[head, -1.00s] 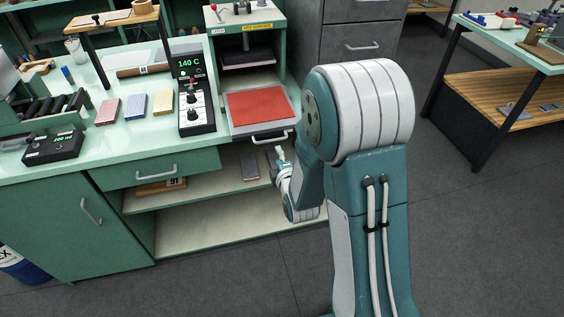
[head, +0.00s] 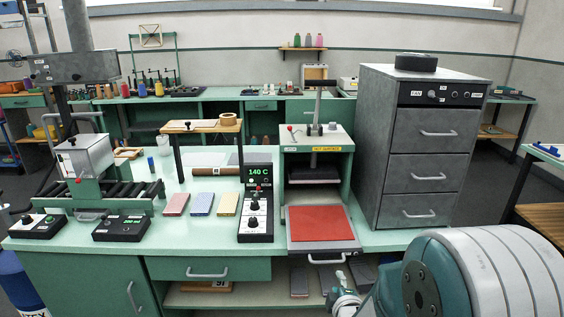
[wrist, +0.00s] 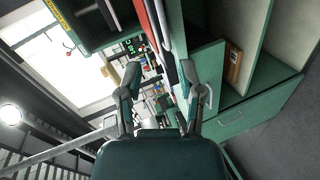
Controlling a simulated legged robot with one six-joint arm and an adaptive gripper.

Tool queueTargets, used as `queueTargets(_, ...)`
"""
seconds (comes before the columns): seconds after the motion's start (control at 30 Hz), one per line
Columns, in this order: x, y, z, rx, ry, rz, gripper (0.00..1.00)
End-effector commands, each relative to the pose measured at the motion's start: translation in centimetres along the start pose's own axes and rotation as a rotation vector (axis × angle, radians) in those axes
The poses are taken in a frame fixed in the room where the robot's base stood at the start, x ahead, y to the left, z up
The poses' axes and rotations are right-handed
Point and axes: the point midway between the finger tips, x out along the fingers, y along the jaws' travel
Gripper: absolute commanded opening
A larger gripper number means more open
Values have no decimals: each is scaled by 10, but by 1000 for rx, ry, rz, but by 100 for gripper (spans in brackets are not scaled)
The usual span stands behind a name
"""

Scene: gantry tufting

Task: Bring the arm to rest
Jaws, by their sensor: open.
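My gripper (wrist: 160,80) is open and empty in the wrist view, its two fingers spread apart. In the head view, my gripper (head: 343,290) is small and partly cut off at the bottom edge, just below and in front of the heat press's red pad (head: 319,223). My arm's large white and teal joint fills the lower right of the head view and hides what lies behind it. No object is between the fingers.
The green bench (head: 190,236) holds a controller reading 140 C (head: 257,205), three coloured blocks and a roller unit. A grey drawer cabinet (head: 420,150) stands right of the press. Open shelves (head: 240,298) are under the bench. Grey floor is free at right.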

Motion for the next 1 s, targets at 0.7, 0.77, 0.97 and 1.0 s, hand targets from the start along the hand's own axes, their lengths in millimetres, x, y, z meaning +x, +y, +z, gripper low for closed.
queueTargets(0.7, -170, 66, -13, 948, -346, -428, 48)
queueTargets(0.77, -192, 66, -13, 1022, -397, -452, 48)
queueTargets(0.97, -255, 62, -12, 1226, -563, -507, 48)
queueTargets(1.0, -264, 61, -11, 1252, -587, -513, 48)
